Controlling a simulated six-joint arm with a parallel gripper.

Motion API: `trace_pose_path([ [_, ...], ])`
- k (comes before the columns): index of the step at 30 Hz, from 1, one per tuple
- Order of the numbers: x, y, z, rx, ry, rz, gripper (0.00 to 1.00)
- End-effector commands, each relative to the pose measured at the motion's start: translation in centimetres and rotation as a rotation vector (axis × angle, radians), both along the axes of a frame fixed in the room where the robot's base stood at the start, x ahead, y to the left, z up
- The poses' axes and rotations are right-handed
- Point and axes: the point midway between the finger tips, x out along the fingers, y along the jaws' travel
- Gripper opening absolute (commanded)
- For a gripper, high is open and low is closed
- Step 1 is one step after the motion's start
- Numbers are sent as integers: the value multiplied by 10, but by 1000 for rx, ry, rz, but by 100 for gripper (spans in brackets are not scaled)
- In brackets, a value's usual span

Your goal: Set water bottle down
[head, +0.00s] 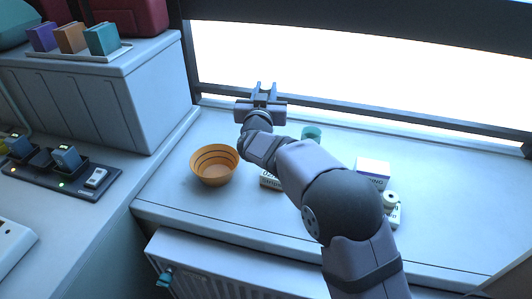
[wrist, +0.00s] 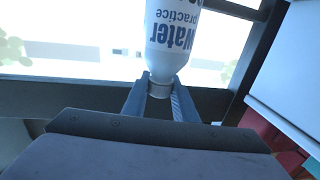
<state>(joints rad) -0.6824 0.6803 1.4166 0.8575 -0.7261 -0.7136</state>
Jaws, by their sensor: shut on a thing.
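The white water bottle (wrist: 172,38), with dark blue lettering that reads "Water practice", is in the wrist view. Its lettering is upside down there, and its far part is cut off by the top edge. My gripper (wrist: 160,92) is shut on the narrow grey neck end of the bottle. In the head view my gripper (head: 264,90) is raised before the bright window, above the back of the white counter (head: 160,192). I cannot make out the bottle against the glare there.
An orange bowl (head: 214,166) stands on the counter left of my arm. A dark window rail (head: 390,118) runs behind. The counter's far right is clear.

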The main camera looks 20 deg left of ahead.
Motion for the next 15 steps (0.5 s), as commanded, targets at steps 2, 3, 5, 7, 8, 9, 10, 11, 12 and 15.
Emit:
trace_pose_path([
  [2,0,0,-2,-1,-2,-1,0],
  [3,0,0,-6,-2,-1,-1,0],
  [5,0,0,-13,-2,1,-1,0],
  [7,0,0,-24,-3,1,0,0],
  [8,0,0,-29,-3,2,0,0],
  [9,0,0,-35,-3,2,-1,0],
  [10,0,0,-39,-3,0,-1,0],
  [11,0,0,-44,-3,0,-1,0],
  [12,0,0,-49,-2,0,0,0],
  [15,0,0,-57,-2,-2,0,0],
])
